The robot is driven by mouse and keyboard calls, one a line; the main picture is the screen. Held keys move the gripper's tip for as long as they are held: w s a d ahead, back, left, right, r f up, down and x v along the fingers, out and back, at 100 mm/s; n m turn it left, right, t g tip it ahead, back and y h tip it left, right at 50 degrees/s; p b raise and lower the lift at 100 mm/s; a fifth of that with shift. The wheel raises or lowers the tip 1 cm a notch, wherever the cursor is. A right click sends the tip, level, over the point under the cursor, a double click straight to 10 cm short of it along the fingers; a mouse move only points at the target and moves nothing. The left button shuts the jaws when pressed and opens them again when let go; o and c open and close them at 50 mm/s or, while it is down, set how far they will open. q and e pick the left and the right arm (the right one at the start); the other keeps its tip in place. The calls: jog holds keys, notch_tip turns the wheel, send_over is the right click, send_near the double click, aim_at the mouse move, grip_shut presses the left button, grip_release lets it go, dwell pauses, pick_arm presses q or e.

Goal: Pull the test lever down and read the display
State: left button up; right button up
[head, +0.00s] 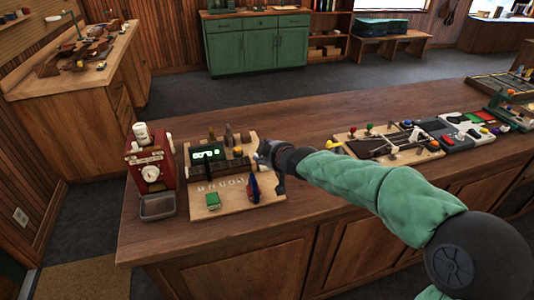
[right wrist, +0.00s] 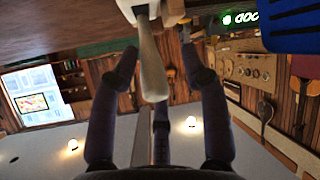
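The test board (head: 238,207) is a light wooden panel on the counter in the head view. Its dark display (head: 207,153) shows small green characters I cannot read; lit green characters on the display (right wrist: 240,18) also show in the right wrist view, partly cut off. A pale grey lever handle (right wrist: 150,62) points between the fingers of my right gripper (right wrist: 158,75). The fingers are spread, with visible gaps to the handle. In the head view my right gripper (head: 268,160) is at the board's right edge and the lever is hidden there. My left gripper is out of view.
A red machine (head: 150,160) with a metal tray stands left. Boards with coloured knobs (head: 388,145) lie right. The counter front (head: 230,225) is clear.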

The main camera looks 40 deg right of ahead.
jog(key=shift+d+f, duration=0.1)
jog(key=shift+d, duration=0.05)
jog(key=shift+s, duration=0.1)
jog(key=shift+s+r, duration=0.15)
jog(key=shift+r, duration=0.05)
jog(key=v, duration=1.1)
jog(key=shift+s, duration=0.2)
